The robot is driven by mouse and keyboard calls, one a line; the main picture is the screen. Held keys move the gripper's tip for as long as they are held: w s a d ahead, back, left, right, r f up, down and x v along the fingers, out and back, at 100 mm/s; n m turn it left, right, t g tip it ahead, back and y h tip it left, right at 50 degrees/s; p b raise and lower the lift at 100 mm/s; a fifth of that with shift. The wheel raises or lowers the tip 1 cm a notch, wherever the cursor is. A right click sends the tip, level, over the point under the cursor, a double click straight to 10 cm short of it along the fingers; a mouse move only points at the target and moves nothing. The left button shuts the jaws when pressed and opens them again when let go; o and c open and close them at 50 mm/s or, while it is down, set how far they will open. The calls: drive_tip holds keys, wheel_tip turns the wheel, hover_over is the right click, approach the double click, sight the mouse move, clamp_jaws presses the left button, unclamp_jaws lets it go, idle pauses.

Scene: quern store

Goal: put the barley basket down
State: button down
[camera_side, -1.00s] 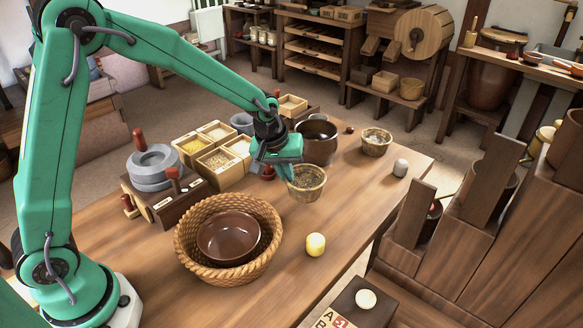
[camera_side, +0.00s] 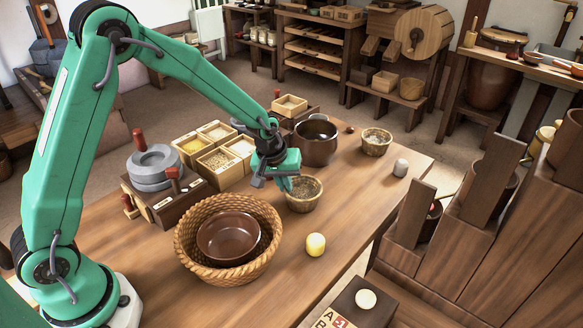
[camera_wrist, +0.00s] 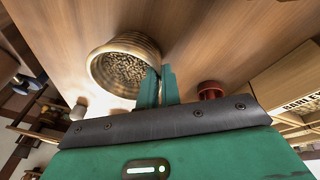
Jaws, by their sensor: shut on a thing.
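The barley basket (camera_side: 304,194) is a small round woven basket near the middle of the table. In the wrist view the barley basket (camera_wrist: 123,68) shows brown grain inside. My gripper (camera_side: 287,184) is shut on the left side of its rim. In the wrist view my gripper's fingers (camera_wrist: 158,86) pinch the near rim. The basket looks upright and at or very close to the tabletop (camera_side: 345,203); I cannot tell whether its base touches.
A large wicker basket with a brown bowl (camera_side: 228,238) stands in front. A brown pot (camera_side: 316,146) is behind, and another small basket (camera_side: 376,144) is behind right. Grain boxes (camera_side: 215,160) are left.

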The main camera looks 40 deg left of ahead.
drive_tip(key=shift+f, duration=0.15)
drive_tip(key=c, duration=1.6)
unclamp_jaws()
drive_tip(key=v, duration=1.2)
drive_tip(key=shift+r, duration=0.2)
